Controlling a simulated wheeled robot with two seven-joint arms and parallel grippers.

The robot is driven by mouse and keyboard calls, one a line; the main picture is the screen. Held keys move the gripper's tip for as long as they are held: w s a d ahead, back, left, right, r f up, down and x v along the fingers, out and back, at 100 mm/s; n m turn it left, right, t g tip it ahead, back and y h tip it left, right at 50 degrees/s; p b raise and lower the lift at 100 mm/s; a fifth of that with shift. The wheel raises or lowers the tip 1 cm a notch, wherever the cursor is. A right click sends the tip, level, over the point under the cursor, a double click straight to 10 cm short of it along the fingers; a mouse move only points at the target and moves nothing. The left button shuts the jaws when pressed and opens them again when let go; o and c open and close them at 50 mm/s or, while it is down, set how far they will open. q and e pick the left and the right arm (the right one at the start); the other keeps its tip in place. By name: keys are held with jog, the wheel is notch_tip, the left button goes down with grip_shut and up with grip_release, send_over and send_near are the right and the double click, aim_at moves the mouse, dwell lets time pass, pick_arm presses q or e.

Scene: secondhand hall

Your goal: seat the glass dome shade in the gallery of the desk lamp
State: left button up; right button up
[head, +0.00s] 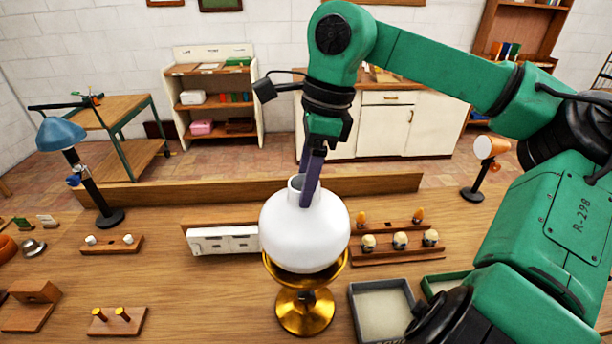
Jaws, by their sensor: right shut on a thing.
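The white glass dome shade (300,238) is round with a short open neck at its top. My right gripper (308,192) comes down from above and is shut on the neck of the shade. The brass desk lamp (305,312) stands upright on the table directly below the shade. Its gallery (338,272) is a brass ring that shows around the underside of the shade. The shade looks about upright. Its bottom edge is hidden, so I cannot tell whether it rests in the gallery or hangs just above. My left gripper is not in view.
A blue desk lamp (84,180) stands at the left and an orange lamp (483,165) at the right. A wooden rack with small bulbs (400,252), a grey tray (356,312) and a white power strip (222,240) are close around the brass lamp.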

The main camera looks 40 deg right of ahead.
jog(key=shift+f+b, duration=1.6)
jog(key=shift+f, duration=0.6)
jog(key=shift+r, duration=0.15)
jog(key=o, duration=1.1)
jog(key=shift+c, duration=0.2)
notch_tip(320, 180, up, 14)
jog(key=s+d, duration=0.1)
jog(key=d, duration=0.1)
jog(key=shift+s+d+r, duration=0.15)
jog(key=shift+s, duration=0.25)
